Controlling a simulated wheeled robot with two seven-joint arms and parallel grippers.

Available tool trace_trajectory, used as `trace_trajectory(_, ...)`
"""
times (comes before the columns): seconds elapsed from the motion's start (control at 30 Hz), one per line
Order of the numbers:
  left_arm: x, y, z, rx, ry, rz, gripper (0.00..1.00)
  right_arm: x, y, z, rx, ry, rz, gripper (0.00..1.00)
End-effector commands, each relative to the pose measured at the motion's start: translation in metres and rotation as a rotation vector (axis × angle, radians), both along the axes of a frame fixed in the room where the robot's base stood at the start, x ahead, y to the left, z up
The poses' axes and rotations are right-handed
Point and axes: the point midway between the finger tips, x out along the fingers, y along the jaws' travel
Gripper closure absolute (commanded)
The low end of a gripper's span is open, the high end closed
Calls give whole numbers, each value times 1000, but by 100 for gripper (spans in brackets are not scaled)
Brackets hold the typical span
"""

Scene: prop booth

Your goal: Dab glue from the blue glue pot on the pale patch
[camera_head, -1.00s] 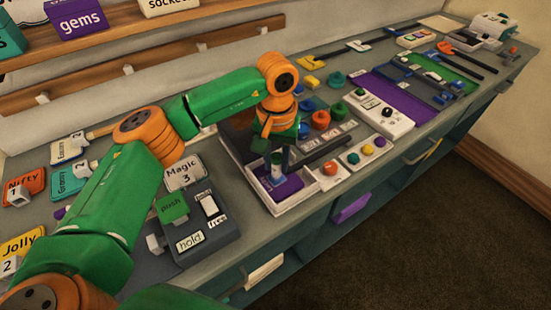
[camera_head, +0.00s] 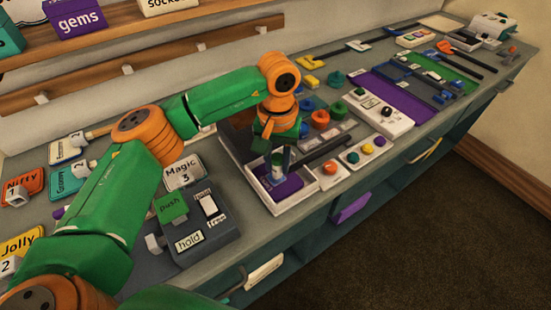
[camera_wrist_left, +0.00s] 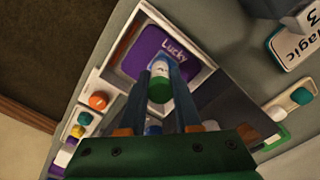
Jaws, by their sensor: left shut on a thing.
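My left gripper (camera_head: 278,172) is shut on a small upright cylinder (camera_wrist_left: 160,86), green with a white band and a bluish end. It also shows in the left wrist view (camera_wrist_left: 161,78). The gripper holds the cylinder over a purple card (camera_wrist_left: 149,48) marked "Lucky" in a white-rimmed tray (camera_head: 265,198). Whether the cylinder touches the card I cannot tell. Two blue round pots stand behind the tray, one farther back (camera_head: 307,103) and one nearer (camera_head: 303,131); I cannot tell which holds glue. I cannot make out the pale patch for sure; the gripper and cylinder hide part of the card.
A panel (camera_head: 205,235) with "push" and "hold" labels stands left of the tray. A strip with coloured knobs (camera_head: 367,149) lies to its right. A red pot (camera_head: 320,119) and a green pot (camera_head: 333,109) stand behind. The counter's front edge is close.

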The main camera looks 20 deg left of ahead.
Motion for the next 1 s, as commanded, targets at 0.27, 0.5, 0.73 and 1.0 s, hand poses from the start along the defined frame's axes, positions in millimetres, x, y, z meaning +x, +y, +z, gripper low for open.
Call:
trace_trajectory(0.27, 3, 4, 1, 0, 1, -1, 100, 0, 0, 0, 0, 0, 0, 50)
trace_trajectory(0.5, 3, 4, 5, 0, 1, -1, 100, 0, 0, 3, 0, 0, 0, 50)
trace_trajectory(0.73, 3, 4, 31, -1, 0, -1, 100, 0, 0, 24, 0, 0, 0, 50)
trace_trajectory(1.0, 3, 4, 61, 0, 0, 0, 100, 0, 0, 48, 0, 0, 0, 50)
